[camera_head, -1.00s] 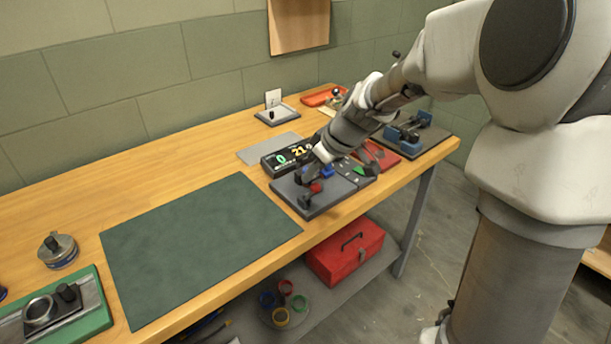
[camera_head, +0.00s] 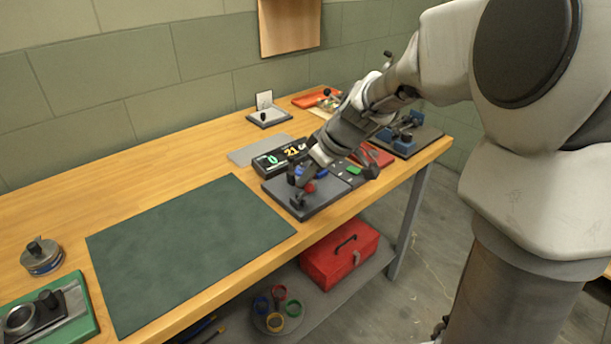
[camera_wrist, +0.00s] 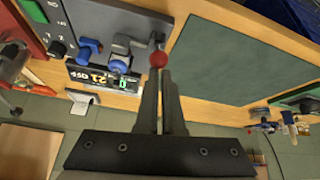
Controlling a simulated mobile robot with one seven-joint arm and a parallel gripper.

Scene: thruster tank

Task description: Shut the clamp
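The clamp is a small metal and blue fixture (camera_wrist: 118,64) with a lever ending in a red ball knob (camera_wrist: 157,59) in the wrist view. In the head view its red knob (camera_head: 309,187) shows above a dark grey base plate (camera_head: 327,201) near the table's front edge. My gripper (camera_wrist: 160,78) has its two fingers close together, with only a thin gap between them. The fingertips are right at the red knob; I cannot tell whether they touch it. In the head view my gripper (camera_head: 316,160) is over the plate, and my wrist hides part of the clamp.
A display box (camera_head: 281,158) stands behind the plate. A panel with knobs and a green switch (camera_head: 354,170) is to its right, with a red piece (camera_head: 373,157) and a blue vise-like fixture (camera_head: 401,135) beyond. A dark green mat (camera_head: 190,248) lies clear on the left.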

